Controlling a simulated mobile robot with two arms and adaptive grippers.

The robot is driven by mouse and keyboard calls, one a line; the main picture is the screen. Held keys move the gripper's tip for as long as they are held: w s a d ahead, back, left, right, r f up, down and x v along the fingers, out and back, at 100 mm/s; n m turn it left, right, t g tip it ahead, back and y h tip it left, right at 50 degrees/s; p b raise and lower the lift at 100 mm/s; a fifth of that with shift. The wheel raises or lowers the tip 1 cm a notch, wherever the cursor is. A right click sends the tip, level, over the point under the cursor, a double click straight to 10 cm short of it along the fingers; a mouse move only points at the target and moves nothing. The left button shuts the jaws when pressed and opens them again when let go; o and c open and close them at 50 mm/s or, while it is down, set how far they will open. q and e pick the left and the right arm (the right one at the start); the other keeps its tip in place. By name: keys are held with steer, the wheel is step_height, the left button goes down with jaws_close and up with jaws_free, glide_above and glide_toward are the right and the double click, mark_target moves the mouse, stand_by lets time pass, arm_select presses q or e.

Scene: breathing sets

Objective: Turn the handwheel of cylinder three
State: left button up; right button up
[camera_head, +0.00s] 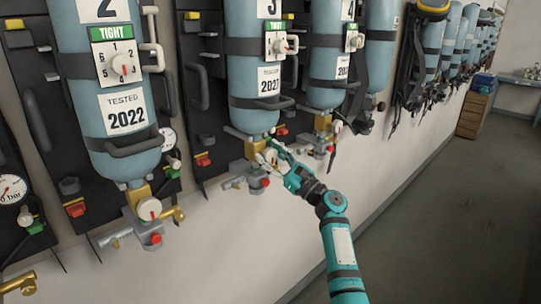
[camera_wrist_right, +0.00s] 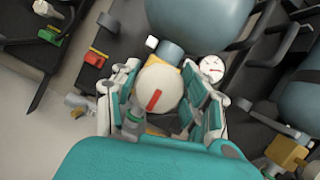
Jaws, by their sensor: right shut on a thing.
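Cylinder three (camera_head: 255,78) is a blue-grey bottle on the wall, with a "3" tag partly cut off by the top edge of the head view. Its brass valve sits below. My right gripper (camera_head: 268,157) is at this valve, and its fingers mostly hide the handwheel in the head view. In the right wrist view the handwheel (camera_wrist_right: 158,88) is a round white knob with a red mark, tilted slightly from upright. The right gripper (camera_wrist_right: 165,98) has a finger on each side of the wheel and is shut on it. My left gripper is not in view.
Cylinder two (camera_head: 110,75) hangs to the left, with its own white handwheel (camera_head: 149,208). More cylinders line the wall to the right. A small gauge (camera_wrist_right: 212,68) is close beside the right gripper. The floor (camera_head: 455,220) is clear at the right.

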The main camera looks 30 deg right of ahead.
steer(key=shift+r, duration=0.1)
steer(key=o, duration=1.2)
steer(key=shift+c, duration=0.2)
steer(key=shift+s+d+f, duration=0.1)
steer(key=shift+s+f, duration=0.15)
steer(key=v, duration=1.1)
steer(key=shift+s, duration=0.15)
